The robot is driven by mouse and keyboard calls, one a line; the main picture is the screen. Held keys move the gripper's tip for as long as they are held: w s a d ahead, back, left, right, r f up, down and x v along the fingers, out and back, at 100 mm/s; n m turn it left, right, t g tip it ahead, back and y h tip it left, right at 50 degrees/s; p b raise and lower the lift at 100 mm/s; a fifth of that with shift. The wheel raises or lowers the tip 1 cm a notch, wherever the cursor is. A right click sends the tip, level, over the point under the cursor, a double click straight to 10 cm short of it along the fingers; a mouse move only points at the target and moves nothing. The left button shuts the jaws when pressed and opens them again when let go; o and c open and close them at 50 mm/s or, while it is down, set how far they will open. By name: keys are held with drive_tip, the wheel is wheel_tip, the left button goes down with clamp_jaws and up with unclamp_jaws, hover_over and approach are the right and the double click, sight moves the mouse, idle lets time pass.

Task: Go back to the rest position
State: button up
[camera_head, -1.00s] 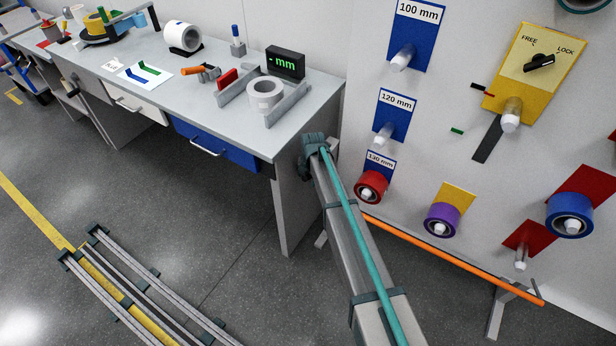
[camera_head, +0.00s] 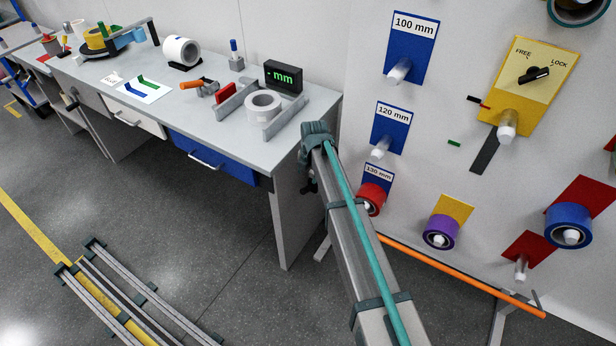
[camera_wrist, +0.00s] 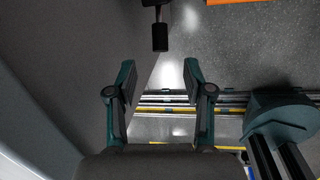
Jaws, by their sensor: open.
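My gripper (camera_wrist: 160,88) shows in the wrist view with its two fingers wide apart and nothing between them. Below it in that view are the grey floor and the floor rails (camera_wrist: 165,104) with a yellow stripe. In the head view my arm reaches up from the bottom right, its far end beside the right end of the workbench (camera_head: 228,140) and in front of the peg board. The gripper's fingers cannot be made out in the head view. My arm partly covers the red roll (camera_head: 371,198) under the 130 mm label.
The peg board (camera_head: 410,240) holds a purple roll (camera_head: 440,233), a blue roll (camera_head: 568,226) and bare pegs. An orange bar (camera_head: 465,278) runs along its foot. A white roll (camera_head: 263,105) sits in the gauge by the mm display (camera_head: 283,76). Open floor lies left of my arm.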

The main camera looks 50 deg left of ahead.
idle(0.5)
drive_tip(key=d+f+m+g+h, duration=0.1)
drive_tip(key=d+f+m, duration=0.7)
drive_tip(key=d, duration=0.7)
drive_tip(key=d+f+m+h, duration=0.1)
drive_tip(key=d+f+m, duration=0.5)
drive_tip(key=d+m, duration=0.65)
drive_tip(key=d+f+m+g+h, duration=0.1)
drive_tip(key=d+f+m, duration=0.6)
drive_tip(key=d, duration=1.1)
drive_tip(key=s+d+f+m+g, duration=0.1)
drive_tip(key=s+d+m, duration=0.15)
drive_tip(key=d, duration=0.35)
drive_tip(key=s+d+f+m+g, duration=0.1)
drive_tip(key=s+d+f+m, duration=0.1)
drive_tip(key=s+d, duration=0.35)
drive_tip(key=s+d+f+m, duration=0.1)
drive_tip(key=d+m, duration=0.1)
drive_tip(key=d, duration=0.5)
drive_tip(key=s+d+f+m+g, duration=0.1)
drive_tip(key=s+d+m+g, duration=0.2)
drive_tip(key=s+d, duration=1)
drive_tip(key=shift+s+f+m+y, duration=0.4)
drive_tip(key=shift+s+m, duration=0.15)
drive_tip(key=shift+m, duration=0.25)
